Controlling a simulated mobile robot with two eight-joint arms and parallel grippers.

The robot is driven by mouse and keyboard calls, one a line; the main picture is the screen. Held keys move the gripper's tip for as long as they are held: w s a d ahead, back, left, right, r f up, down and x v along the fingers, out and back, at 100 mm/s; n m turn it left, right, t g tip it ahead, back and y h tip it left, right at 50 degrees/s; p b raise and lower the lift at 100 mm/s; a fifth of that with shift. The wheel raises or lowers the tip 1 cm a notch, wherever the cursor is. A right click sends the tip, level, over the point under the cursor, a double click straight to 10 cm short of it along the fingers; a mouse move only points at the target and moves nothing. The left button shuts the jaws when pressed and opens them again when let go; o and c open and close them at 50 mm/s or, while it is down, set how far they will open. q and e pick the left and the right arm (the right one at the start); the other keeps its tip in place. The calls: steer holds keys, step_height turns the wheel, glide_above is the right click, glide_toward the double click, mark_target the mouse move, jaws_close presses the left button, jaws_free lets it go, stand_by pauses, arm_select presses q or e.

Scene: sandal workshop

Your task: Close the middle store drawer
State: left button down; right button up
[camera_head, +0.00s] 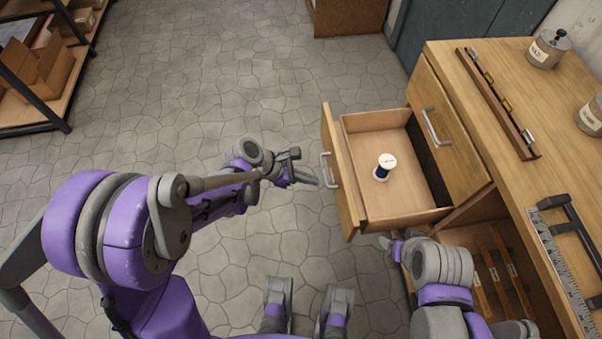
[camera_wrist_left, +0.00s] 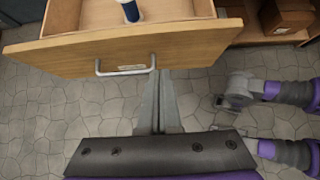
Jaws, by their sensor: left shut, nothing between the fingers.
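The wooden store drawer (camera_head: 346,185) is pulled well out of the workbench, with its front panel facing left and a metal bar handle (camera_head: 328,170) on it. A spool (camera_head: 384,166) with a white top and dark blue thread stands inside. My left gripper (camera_head: 314,180) is shut and empty, its fingers pointing at the drawer front close to the handle. In the left wrist view the shut fingers (camera_wrist_left: 158,100) reach toward the front panel, just right of the handle (camera_wrist_left: 125,70); contact cannot be told. My right gripper (camera_head: 390,243) is below the drawer's near corner, mostly hidden by its wrist.
A shut drawer front (camera_head: 450,140) sits beyond the open one. The bench top (camera_head: 500,110) holds a tool strip, jars and a steel rule. An open compartment (camera_head: 490,260) with wooden strips is nearer. Shelving (camera_head: 40,125) stands left; the stone floor between is clear.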

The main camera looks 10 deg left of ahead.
mark_target(342, 183)
arm_select(q)
steer(key=d, duration=0.1)
steer(key=w+d+f, duration=0.1)
steer(key=d, duration=0.1)
steer(key=d+f, duration=0.1)
steer(key=d, duration=0.1)
steer(key=shift+w+f, duration=0.25)
steer(key=shift+w, duration=0.05)
steer(key=shift+w+d, duration=0.25)
steer(key=shift+d, duration=0.3)
steer(key=w+d+b, duration=0.1)
steer(key=w+d, duration=0.3)
steer(key=d, duration=1)
steer(key=w+d+b, duration=0.1)
steer(key=w+d, duration=0.4)
steer(key=d, duration=0.9)
steer(key=shift+r, duration=0.15)
steer(key=shift+d, duration=0.15)
